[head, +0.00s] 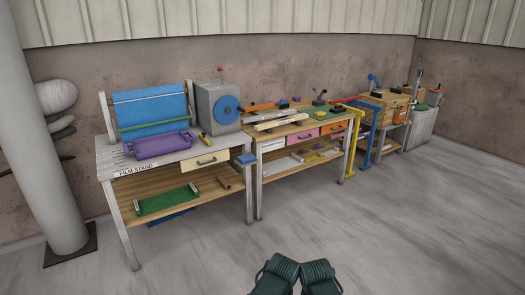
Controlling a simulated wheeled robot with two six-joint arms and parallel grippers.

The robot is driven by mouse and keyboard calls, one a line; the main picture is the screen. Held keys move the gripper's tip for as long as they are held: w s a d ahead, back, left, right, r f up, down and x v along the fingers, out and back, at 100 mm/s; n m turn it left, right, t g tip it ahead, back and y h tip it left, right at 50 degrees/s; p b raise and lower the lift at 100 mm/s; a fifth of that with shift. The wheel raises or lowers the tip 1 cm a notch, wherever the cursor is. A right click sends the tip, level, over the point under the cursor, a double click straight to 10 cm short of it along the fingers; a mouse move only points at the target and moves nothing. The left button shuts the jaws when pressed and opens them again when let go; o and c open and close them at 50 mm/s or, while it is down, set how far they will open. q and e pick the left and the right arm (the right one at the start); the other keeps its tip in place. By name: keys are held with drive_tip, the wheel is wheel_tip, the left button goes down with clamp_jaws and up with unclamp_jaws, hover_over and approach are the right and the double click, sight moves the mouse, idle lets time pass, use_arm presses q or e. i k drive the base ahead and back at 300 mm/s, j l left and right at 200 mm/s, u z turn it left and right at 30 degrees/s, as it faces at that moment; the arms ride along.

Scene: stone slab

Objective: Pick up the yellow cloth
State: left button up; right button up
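I cannot make out a yellow cloth in the head view. A small yellow and dark item (206,141) lies on the left workbench, but it looks more like a tool than a cloth. Two dark green ribbed parts at the bottom centre seem to be mine. No gripper fingers can be made out in the picture.
The left workbench (107,152) carries a purple tray (160,145), a blue panel (150,107) and a grey box with a blue disc (218,107). More benches run right along the wall. A column (40,130) stands left. The floor (400,220) in front is clear.

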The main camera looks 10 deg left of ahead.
sight(318, 114)
drive_tip(key=i+l+z, duration=0.1)
drive_tip(key=i+z, duration=0.2)
drive_tip(key=i, duration=2.85)
drive_tip(key=i+l, duration=0.1)
drive_tip(key=i, duration=0.35)
drive_tip(key=i+u, duration=0.1)
drive_tip(key=i, duration=0.4)
drive_tip(key=i+l+u, duration=0.1)
drive_tip(key=i, duration=0.35)
drive_tip(key=i+l+u, duration=0.2)
drive_tip(key=i+u, duration=0.2)
drive_tip(key=i+l+u, duration=0.8)
drive_tip(key=k+j, duration=0.05)
drive_tip(key=j, duration=0.05)
